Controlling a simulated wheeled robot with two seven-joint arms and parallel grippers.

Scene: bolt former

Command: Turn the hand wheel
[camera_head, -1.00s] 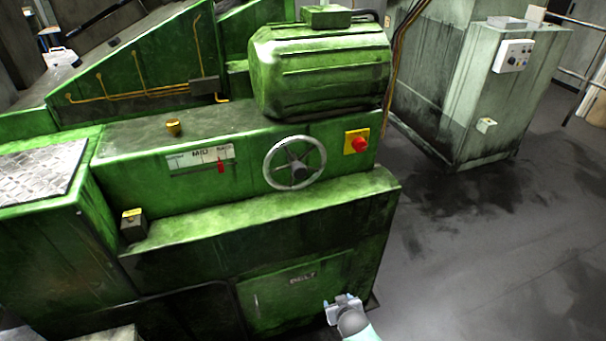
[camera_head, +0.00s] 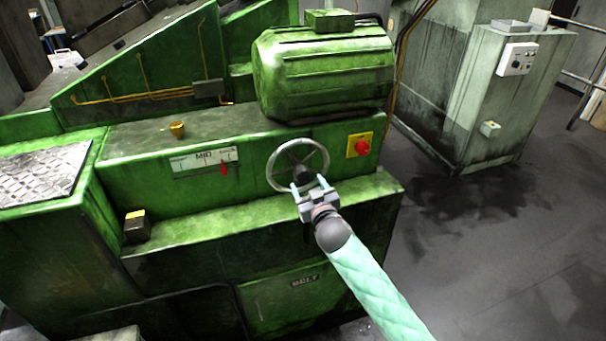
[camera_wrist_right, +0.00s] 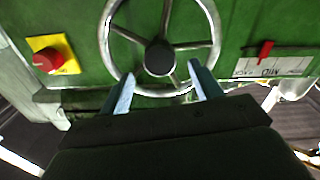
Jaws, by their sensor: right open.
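The hand wheel (camera_head: 283,152) is a silver spoked ring with a dark hub on the front of the green machine. It also shows in the right wrist view (camera_wrist_right: 214,32), upside down relative to the head view. My right gripper (camera_head: 309,184) is in front of the wheel's lower part and hides some of its rim. In the right wrist view its two pale blue fingers (camera_wrist_right: 163,85) are spread apart, with the lower rim and hub seen between them. Nothing is held, and I cannot tell whether the fingers touch the rim. My left gripper is not in view.
A red stop button on a yellow plate (camera_head: 360,146) sits right of the wheel. A scale plate with a red pointer (camera_head: 206,161) is left of it. A green ledge (camera_head: 200,228) juts out below. The grey floor (camera_head: 490,240) at right is clear.

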